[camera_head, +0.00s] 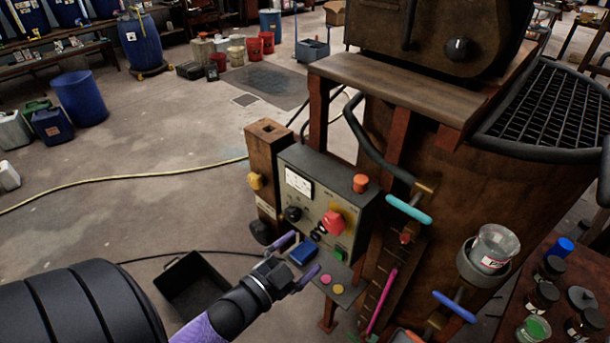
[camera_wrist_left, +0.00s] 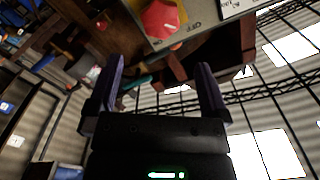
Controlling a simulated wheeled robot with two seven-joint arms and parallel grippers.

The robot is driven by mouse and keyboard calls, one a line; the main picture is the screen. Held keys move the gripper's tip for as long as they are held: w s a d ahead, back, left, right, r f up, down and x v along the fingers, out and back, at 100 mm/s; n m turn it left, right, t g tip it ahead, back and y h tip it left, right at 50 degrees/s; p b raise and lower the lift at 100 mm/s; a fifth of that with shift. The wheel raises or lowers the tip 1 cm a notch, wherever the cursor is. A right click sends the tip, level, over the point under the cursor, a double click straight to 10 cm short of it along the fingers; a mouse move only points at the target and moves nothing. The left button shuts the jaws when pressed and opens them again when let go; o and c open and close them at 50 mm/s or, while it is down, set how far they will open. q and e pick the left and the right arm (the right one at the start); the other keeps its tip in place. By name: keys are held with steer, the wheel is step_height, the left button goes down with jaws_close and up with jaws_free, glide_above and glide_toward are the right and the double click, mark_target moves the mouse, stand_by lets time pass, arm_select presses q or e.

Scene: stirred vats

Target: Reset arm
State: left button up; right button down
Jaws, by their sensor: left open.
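My left gripper (camera_head: 296,261) is open in the head view, with its purple fingers apart in front of the lower part of a grey control box (camera_head: 312,200). A small blue block (camera_head: 303,252) shows between or just behind the fingers; I cannot tell whether they touch it. In the left wrist view the gripper (camera_wrist_left: 160,90) has nothing between its fingers. The box carries a red knob (camera_head: 333,222), a gauge (camera_head: 299,184) and an orange button (camera_head: 360,183) on top. The red knob also shows in the left wrist view (camera_wrist_left: 160,20). My right gripper is in neither view.
A rusty vat (camera_head: 440,190) with a black grate (camera_head: 545,110) stands right of the box. A turquoise handle (camera_head: 408,209) and a blue handle (camera_head: 455,307) stick out from it. A black bin (camera_head: 190,287) is on the floor. Floor at left is mostly clear, crossed by a yellow hose (camera_head: 120,178).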

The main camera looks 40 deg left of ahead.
arm_select(q)
steer(key=s+d+f+n+g+y+b, duration=0.15)
steer(key=s+f+g+b, duration=0.35)
steer(key=f, duration=1.1)
steer(key=s+d+f+n+g+b, duration=0.1)
steer(key=s+f+n+g+b, duration=0.15)
steer(key=f+b, duration=0.95)
steer(key=s+d+f+g+b, duration=0.1)
steer(key=s+f+g+b, duration=0.1)
steer(key=s+f, duration=0.5)
steer(key=s+d+f+g+b, duration=0.2)
steer(key=s+f+g, duration=0.2)
steer(key=s+f, duration=0.3)
steer(key=s+d+f+n+g+b, duration=0.1)
steer(key=s+f+g+b, duration=0.1)
steer(key=s+f+g, duration=0.2)
steer(key=s+f, duration=0.3)
steer(key=f, duration=0.4)
steer(key=shift+d+f, duration=0.2)
steer(key=shift+d, duration=0.15)
